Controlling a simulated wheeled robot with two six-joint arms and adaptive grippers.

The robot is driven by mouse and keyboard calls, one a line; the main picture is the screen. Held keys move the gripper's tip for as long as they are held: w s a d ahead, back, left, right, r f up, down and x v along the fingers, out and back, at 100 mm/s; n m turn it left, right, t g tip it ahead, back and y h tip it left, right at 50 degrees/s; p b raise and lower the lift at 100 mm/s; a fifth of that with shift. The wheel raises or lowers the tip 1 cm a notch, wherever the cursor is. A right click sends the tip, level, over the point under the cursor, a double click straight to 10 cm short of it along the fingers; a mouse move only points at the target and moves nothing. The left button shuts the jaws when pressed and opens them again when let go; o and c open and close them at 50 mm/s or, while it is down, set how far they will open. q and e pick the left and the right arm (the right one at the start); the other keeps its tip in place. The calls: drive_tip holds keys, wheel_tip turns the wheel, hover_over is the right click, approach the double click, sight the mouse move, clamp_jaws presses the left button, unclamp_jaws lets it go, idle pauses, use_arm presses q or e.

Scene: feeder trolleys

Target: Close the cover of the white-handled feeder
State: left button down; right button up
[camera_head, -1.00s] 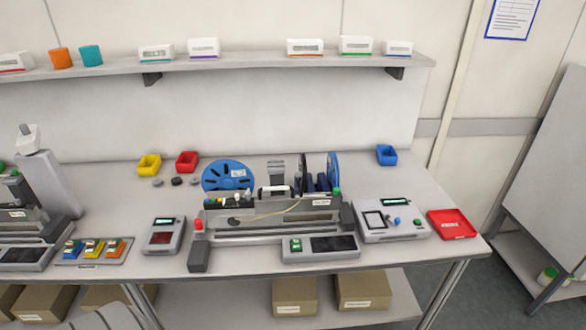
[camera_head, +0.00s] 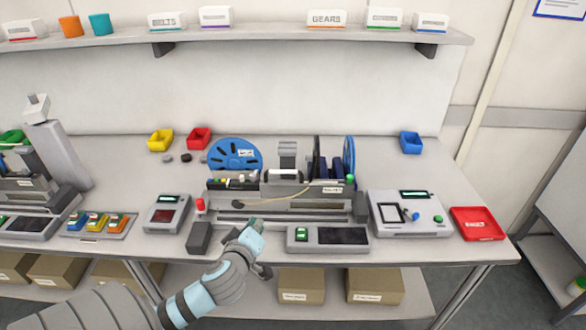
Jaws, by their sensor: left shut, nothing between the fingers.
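The feeder (camera_head: 310,198) stands on the bench in the middle of the picture, with a blue reel (camera_head: 235,154) behind it at left and darker reels at its right. A white bar, possibly the white handle (camera_head: 284,174), shows on its top; I cannot tell how far the cover is raised. My left gripper (camera_head: 262,228) is shut and empty, in front of the feeder's lower front edge. It looks apart from the white bar. My left arm reaches in from the bottom left. My right gripper is not in view.
A control panel (camera_head: 328,238) sits at the feeder's front. A device with a screen (camera_head: 409,213) and a red tray (camera_head: 477,223) are at right. A small meter (camera_head: 166,213) is at left. Yellow (camera_head: 160,140), red (camera_head: 199,138) and blue (camera_head: 411,142) bins stand behind. A shelf (camera_head: 300,40) runs above.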

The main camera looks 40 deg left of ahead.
use_arm(q)
drive_tip(key=w+r+n+t, duration=0.4)
drive_tip(key=r+n+t, duration=0.15)
drive_tip(key=r, duration=0.75)
drive_tip(key=w+f+p, duration=0.1)
drive_tip(key=w, duration=1)
drive_tip(key=shift+a+g+p, duration=0.15)
drive_tip(key=shift+g+p, duration=0.2)
drive_tip(key=shift+g, duration=0.1)
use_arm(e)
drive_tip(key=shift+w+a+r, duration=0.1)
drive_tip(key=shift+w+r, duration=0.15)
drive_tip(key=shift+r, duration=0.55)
use_arm(q)
drive_tip(key=shift+a+f, duration=0.1)
drive_tip(key=shift+a, duration=0.05)
